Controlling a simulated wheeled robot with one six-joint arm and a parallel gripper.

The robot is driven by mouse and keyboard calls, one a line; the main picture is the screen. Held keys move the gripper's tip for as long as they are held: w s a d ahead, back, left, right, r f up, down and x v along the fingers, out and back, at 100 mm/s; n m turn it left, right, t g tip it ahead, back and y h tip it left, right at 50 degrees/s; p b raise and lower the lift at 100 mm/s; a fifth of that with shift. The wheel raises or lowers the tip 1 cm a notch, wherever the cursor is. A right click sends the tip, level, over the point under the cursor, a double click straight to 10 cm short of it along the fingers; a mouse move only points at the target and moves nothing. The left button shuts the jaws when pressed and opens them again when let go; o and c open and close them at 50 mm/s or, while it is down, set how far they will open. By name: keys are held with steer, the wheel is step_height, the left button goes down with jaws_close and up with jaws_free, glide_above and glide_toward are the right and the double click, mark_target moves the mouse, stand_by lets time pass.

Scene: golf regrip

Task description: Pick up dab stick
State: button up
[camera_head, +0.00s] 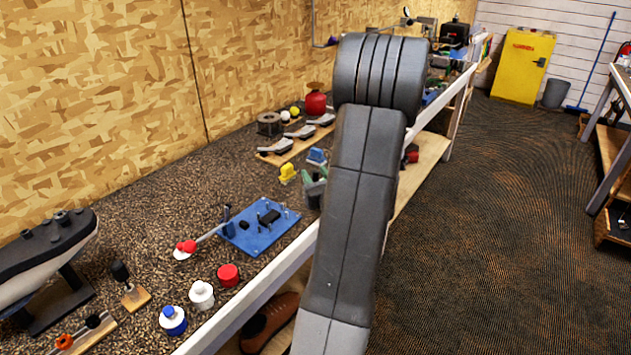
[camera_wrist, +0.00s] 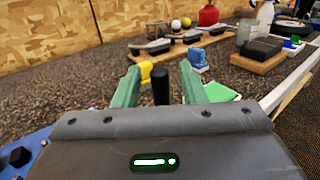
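My gripper (camera_wrist: 161,74) has two green fingers, spread apart. A black upright cylinder (camera_wrist: 160,87) shows between them in the wrist view, with a gap on each side. It may be the dab stick, but its lower part is hidden by my gripper body. I cannot tell whether it is between the fingertips or just beyond. In the head view my gripper (camera_head: 312,185) is low over the bench, partly hidden by my arm. A thin grey stick (camera_head: 211,233) there leans between a blue board and a white dish with red balls (camera_head: 184,247).
The blue board (camera_head: 246,243) with small posts lies left of my gripper. Yellow (camera_head: 288,172) and blue (camera_head: 316,155) pieces stand just behind it. Club heads on a wooden board (camera_head: 277,152) are farther back. Capped bottles (camera_head: 201,294) stand near the front edge. Bench at left is partly clear.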

steer(key=shift+w, duration=0.2)
jaws_close()
steer(key=shift+r, duration=0.1)
